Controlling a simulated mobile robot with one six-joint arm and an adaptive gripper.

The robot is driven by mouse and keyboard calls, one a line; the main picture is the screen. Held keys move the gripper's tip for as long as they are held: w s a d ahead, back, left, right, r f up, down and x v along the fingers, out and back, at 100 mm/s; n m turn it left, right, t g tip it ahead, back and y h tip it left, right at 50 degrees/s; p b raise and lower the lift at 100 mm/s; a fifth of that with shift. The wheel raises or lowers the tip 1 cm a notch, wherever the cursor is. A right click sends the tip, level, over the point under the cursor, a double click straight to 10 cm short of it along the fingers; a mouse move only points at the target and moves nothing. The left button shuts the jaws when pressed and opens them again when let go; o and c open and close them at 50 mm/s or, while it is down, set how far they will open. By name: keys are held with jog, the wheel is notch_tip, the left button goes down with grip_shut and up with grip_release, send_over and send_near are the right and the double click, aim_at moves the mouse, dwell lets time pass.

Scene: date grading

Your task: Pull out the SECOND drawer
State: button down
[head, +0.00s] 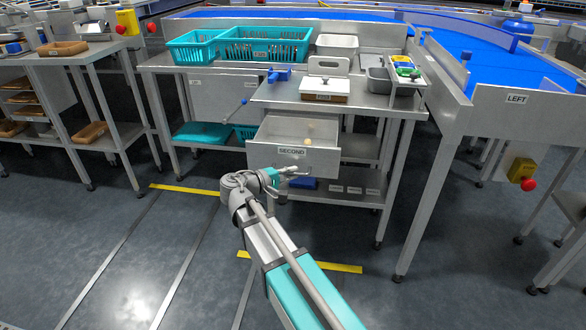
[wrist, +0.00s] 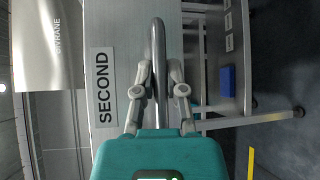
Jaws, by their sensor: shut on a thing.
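The SECOND drawer (head: 262,161) is a grey metal drawer under the bench, with a white label reading SECOND. It stands pulled out, its inside showing from above, with one or two small pale things in it. In the wrist view the drawer front (wrist: 122,60) fills the middle left, and its bar handle (wrist: 158,50) runs up and down the picture. My gripper (wrist: 158,80) is shut on this handle, one finger on each side. In the head view my gripper (head: 290,172) is at the drawer's front; the handle there is small and partly covered.
The bench top (head: 275,97) holds a white box with a handle (head: 325,85) and a grey bin (head: 379,80). Teal crates (head: 263,45) stand behind. A lower shelf (head: 325,191) carries a blue object (head: 303,184) and labels. Open floor lies in front, with yellow strips.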

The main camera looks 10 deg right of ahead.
jog(key=shift+s+a, duration=0.15)
jog(key=shift+s, duration=0.35)
jog(key=c, duration=0.7)
grip_release()
jog(key=shift+s, duration=0.15)
